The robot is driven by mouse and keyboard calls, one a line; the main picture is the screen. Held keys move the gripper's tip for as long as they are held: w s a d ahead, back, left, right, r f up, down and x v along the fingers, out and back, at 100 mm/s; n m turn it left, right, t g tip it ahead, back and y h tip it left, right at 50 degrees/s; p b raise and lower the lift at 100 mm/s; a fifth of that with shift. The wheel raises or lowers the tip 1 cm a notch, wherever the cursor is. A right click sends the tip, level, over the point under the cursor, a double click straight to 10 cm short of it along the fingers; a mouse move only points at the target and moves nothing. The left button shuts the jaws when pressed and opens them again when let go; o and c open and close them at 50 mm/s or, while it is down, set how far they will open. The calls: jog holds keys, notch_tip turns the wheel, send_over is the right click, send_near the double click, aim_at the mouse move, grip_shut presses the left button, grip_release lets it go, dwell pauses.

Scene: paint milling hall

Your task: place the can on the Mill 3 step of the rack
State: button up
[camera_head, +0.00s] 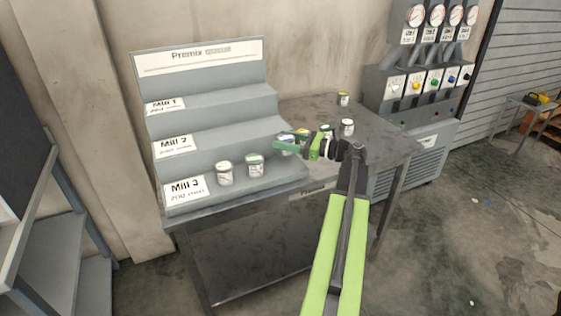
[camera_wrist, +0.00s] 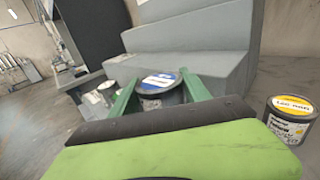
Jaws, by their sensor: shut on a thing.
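The grey stepped rack (camera_head: 210,100) stands on the table, its lowest step (camera_head: 285,174) labelled Mill 3 (camera_head: 184,189). Two white-labelled cans, one on the left (camera_head: 224,174) and one with a green band (camera_head: 255,166), stand on that step. My gripper (camera_head: 288,141) is at the right end of the rack, shut on a can (camera_head: 286,149) with a blue and white lid. In the wrist view this can (camera_wrist: 162,92) sits upright between the green fingers. Its base is hidden, so I cannot tell whether it touches the step.
A dark can with a yellow-topped label (camera_wrist: 290,120) stands close on the right in the wrist view. More cans stand on the table, one white (camera_head: 347,127) and one at the back (camera_head: 343,99). A gauge cabinet (camera_head: 420,90) is behind. The Mill 1 and Mill 2 steps (camera_head: 225,135) are empty.

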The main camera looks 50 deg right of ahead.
jog(key=shift+w+a+f, duration=0.15)
jog(key=shift+a, duration=0.05)
notch_tip(320, 180, down, 4)
jog(key=b, duration=0.4)
jog(key=shift+f, duration=0.2)
jog(key=shift+r, duration=0.25)
jog(key=shift+f, duration=0.25)
jog(key=o, duration=1.6)
jog(key=shift+r, duration=0.1)
